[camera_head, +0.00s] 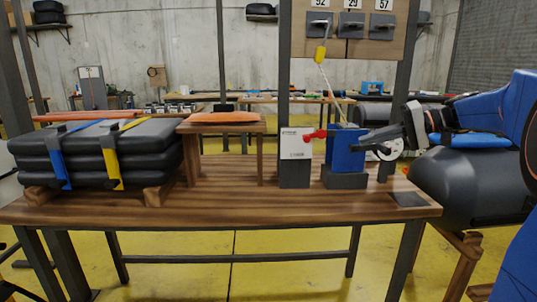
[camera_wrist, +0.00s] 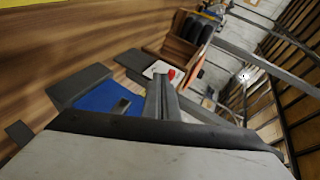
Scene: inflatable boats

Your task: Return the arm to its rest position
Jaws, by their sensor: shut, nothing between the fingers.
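My gripper (camera_head: 358,147) is shut and empty at the right end of the wooden workbench (camera_head: 235,205). In the head view its dark fingers overlap the right side of a blue block (camera_head: 343,155) on a dark base; I cannot tell whether they touch. The wrist view shows the closed fingers (camera_wrist: 165,97) above the tabletop, with the blue block (camera_wrist: 100,97) beside them. My arm reaches in from the right. A white panel with a red part (camera_head: 296,145) stands just left of the block.
Strapped black packs (camera_head: 95,150) lie on the bench's left, beside a small wooden stand (camera_head: 222,127) with an orange top. A dark post (camera_head: 284,80) rises behind the white panel. A dark inflatable tube (camera_head: 465,188) lies at right. The bench's front middle is clear.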

